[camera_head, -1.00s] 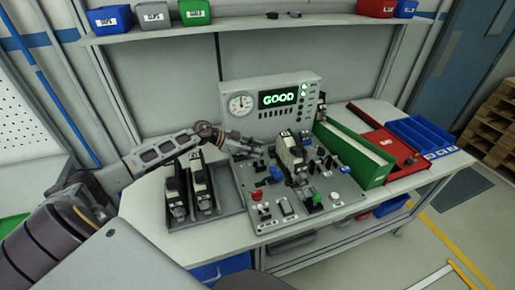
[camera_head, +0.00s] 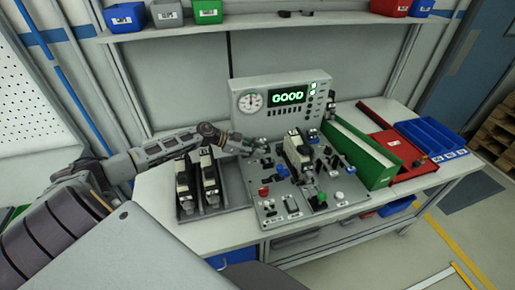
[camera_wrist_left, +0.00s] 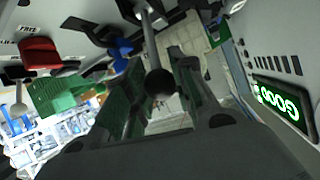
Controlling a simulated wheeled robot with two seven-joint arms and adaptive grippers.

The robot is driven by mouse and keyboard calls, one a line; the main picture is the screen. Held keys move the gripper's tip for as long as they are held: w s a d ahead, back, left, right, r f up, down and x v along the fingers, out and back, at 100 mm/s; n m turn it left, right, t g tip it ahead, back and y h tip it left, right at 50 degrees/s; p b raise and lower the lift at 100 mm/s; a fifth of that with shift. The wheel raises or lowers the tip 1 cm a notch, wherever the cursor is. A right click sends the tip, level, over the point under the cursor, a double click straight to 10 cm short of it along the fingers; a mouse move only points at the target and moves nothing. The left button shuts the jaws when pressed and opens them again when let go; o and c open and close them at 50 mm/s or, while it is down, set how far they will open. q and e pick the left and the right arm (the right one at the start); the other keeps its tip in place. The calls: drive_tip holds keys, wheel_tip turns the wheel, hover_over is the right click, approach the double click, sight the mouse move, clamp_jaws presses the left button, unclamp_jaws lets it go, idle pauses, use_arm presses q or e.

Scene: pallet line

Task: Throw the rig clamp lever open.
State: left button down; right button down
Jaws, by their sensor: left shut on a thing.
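The test rig (camera_head: 292,207) is a grey panel of switches and buttons on the bench, with a dark and beige unit (camera_head: 298,150) standing on it. My left gripper (camera_head: 254,146) is at the rig's back left corner, below the gauge box. In the left wrist view, the clamp lever (camera_wrist_left: 158,80), a metal rod with a black ball knob, lies between the fingers of my left gripper (camera_wrist_left: 160,95). The gripper is shut on it. The lever is too small to make out in the head view. My right gripper is not in view.
The gauge box (camera_head: 282,100) reads GOOD behind the rig. A dark tray (camera_head: 242,192) with two similar units stands left of the rig. A green bin (camera_head: 375,166), a red tray (camera_head: 408,176) and a blue bin (camera_head: 432,138) stand to the right.

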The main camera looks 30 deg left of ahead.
use_arm(q)
drive_tip(key=shift+f, duration=0.1)
drive_tip(key=c, duration=1.1)
unclamp_jaws()
drive_tip(key=shift+c, duration=0.2)
drive_tip(key=v, duration=1.1)
drive_tip(key=shift+s, duration=0.15)
drive_tip(key=shift+s+a, duration=0.25)
drive_tip(key=shift+a, duration=0.1)
drive_tip(key=shift+r, duration=0.35)
idle(1.1)
